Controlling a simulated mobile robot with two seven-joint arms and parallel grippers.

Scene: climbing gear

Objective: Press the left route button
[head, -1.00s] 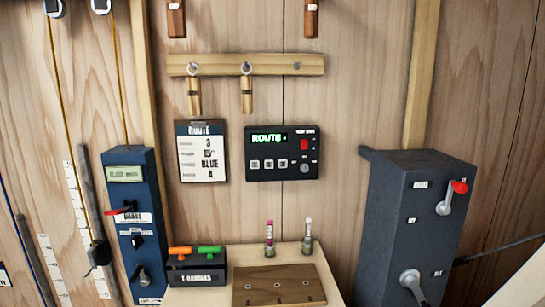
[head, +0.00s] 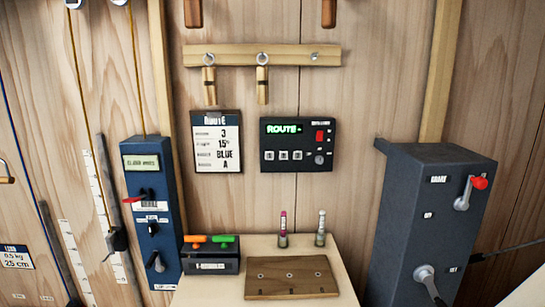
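A black control panel (head: 298,145) is fixed to the wooden wall near the middle of the head view. Its small display (head: 284,128) shows "ROUTE" in green letters. A red switch (head: 320,135) and a round knob (head: 319,159) are on the panel's right side. Neither of my grippers shows in the head view, and nothing covers the panel.
A clipboard (head: 217,142) headed "ROUTE" hangs left of the panel. Below stands a small table (head: 230,293) with a T-handle box (head: 211,262), a wooden block (head: 290,278) and two small upright markers. A blue box (head: 148,210) and a dark grey cabinet (head: 425,215) flank it.

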